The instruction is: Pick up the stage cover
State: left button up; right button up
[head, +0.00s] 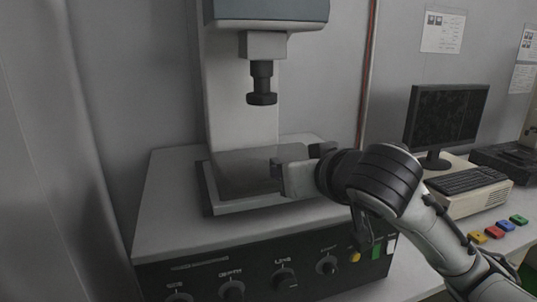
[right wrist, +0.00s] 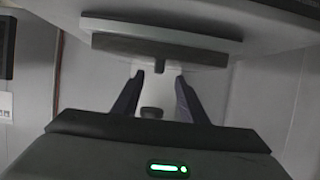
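The stage cover appears to be the dark grey flat plate (head: 240,172) on the light stage tray (head: 262,201) of the test machine in the head view. In the right wrist view the dark plate (right wrist: 125,46) is at the top, with a small dark tab at its middle edge. My right gripper (head: 298,156) is at the right side of the plate and hides part of it. In the right wrist view its fingers (right wrist: 157,92) are apart with nothing between them, on either side of the tab's line. Contact cannot be told. My left gripper is not in view.
A dark round probe (head: 262,98) hangs from the machine head above the stage. Knobs line the machine's front panel (head: 230,275). A monitor (head: 445,118), a keyboard (head: 466,181) and coloured blocks (head: 493,231) are on the right. The machine top left of the stage is clear.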

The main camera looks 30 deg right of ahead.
jog(key=shift+r+x, duration=0.15)
jog(key=shift+x, duration=1.65)
jog(key=shift+r+x, duration=0.1)
jog(key=shift+x, duration=1.7)
jog(key=shift+w+d, duration=0.1)
grip_shut()
